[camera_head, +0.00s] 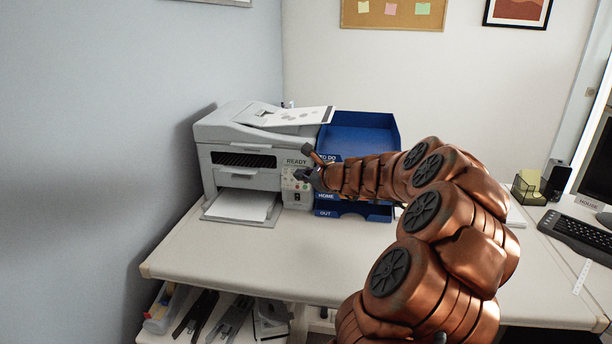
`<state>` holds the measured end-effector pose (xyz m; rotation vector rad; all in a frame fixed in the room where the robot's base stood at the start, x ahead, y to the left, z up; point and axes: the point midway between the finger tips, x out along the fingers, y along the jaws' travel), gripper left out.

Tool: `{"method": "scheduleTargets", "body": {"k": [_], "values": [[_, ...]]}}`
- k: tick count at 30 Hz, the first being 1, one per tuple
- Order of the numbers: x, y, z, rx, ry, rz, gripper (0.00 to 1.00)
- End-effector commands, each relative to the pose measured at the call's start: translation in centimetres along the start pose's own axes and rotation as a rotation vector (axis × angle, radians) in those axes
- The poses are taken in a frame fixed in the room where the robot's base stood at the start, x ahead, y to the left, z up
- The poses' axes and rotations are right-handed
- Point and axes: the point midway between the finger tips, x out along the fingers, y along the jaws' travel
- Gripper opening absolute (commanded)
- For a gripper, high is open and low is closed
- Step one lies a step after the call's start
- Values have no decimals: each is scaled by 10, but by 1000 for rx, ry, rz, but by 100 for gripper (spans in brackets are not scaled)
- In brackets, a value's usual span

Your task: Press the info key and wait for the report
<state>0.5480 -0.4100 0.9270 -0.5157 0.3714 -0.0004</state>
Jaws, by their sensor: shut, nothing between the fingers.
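A grey-white printer (238,160) stands on the desk at the left. A printed sheet (290,117) lies on its top, and white paper (241,205) lies in its lower front tray. A narrow panel (293,187) with small keys is at the right of its front, under a label reading READY (297,162). My gripper (300,175) is shut and empty, in front of this panel. I cannot tell whether it touches a key. The gripper hides part of the panel, so the info key cannot be made out.
A blue tray stack (357,132) with labels stands right of the printer, partly behind my arm. The desk (200,258) is clear at the front left. A keyboard (580,236), a monitor (600,160) and a note holder (527,190) are at the right.

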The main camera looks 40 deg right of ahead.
Motion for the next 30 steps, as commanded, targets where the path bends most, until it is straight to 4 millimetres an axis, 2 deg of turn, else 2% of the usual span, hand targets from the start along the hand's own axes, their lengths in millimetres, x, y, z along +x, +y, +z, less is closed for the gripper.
{"method": "scheduleTargets", "body": {"k": [13, 18, 30], "values": [[37, -24, -28, 1, 2, 3, 0], [47, -34, -33, 1, 0, 3, 0], [54, -38, -40, 0, 1, 1, 0]]}}
